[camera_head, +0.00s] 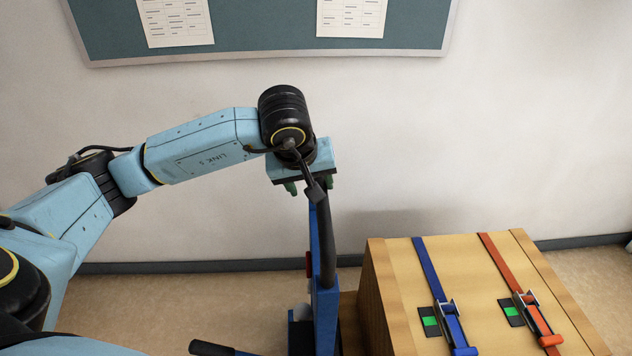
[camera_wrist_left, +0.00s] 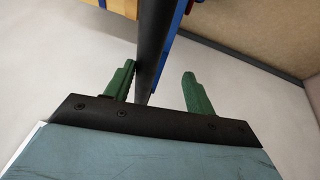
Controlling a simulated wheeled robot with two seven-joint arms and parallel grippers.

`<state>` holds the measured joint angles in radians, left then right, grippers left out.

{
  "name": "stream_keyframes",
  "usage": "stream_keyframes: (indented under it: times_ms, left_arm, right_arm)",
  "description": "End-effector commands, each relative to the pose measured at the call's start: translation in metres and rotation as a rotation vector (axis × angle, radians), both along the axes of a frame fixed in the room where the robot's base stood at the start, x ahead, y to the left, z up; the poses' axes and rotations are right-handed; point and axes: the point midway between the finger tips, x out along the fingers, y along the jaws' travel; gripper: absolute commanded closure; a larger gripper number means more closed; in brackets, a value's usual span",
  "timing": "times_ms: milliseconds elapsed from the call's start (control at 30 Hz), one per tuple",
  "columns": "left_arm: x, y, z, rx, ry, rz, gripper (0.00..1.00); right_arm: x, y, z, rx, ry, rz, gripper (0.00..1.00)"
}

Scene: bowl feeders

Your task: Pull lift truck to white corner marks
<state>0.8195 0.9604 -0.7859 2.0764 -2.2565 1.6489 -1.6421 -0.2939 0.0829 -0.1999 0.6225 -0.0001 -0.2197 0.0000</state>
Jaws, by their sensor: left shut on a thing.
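The lift truck (camera_head: 327,305) is at the lower middle of the head view, with a blue upright body and a black bar handle (camera_head: 326,240) rising from it. My left gripper (camera_head: 311,187) is at the top of this handle, pointing down, with its green fingers shut on it. In the left wrist view the black handle (camera_wrist_left: 154,38) runs up between the fingers of the left gripper (camera_wrist_left: 158,72), close to the left finger. The truck's lower part is cut off by the frame. The white corner marks are not visible. My right gripper is not in view.
A wooden crate (camera_head: 470,285) with a blue strap (camera_head: 427,270) and an orange strap (camera_head: 499,262) stands right of the truck. A wall with a notice board (camera_head: 265,30) is behind. Brown floor (camera_head: 190,298) shows left of the truck.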

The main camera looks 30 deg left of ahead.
Motion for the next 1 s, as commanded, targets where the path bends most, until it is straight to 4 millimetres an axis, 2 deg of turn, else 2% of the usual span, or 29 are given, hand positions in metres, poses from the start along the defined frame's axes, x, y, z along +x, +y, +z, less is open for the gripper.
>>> stream_keyframes:
  times_ms: [33, 333, 467, 567, 800, 1000]
  left_arm:
    - [0.0, 0.005, 0.0, 0.013, 0.004, 0.013, 0.55]
    - [0.002, 0.0, 0.0, 0.008, 0.002, 0.005, 0.55]
    - [-0.001, -0.001, 0.008, 0.006, -0.001, 0.003, 0.55]
    - [-0.007, -0.003, 0.024, 0.005, -0.006, 0.002, 0.55]
    - [-0.031, -0.005, 0.073, 0.008, -0.007, 0.005, 0.55]
    - [-0.047, -0.007, 0.106, 0.008, -0.004, 0.008, 0.55]
  right_arm:
    - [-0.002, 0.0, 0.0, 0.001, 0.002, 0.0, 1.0]
    - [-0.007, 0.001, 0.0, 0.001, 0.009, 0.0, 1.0]
    - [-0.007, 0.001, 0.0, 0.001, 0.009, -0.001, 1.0]
    - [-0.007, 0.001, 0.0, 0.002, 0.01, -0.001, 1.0]
    - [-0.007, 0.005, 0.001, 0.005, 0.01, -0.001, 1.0]
    - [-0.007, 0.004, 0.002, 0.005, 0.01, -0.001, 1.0]
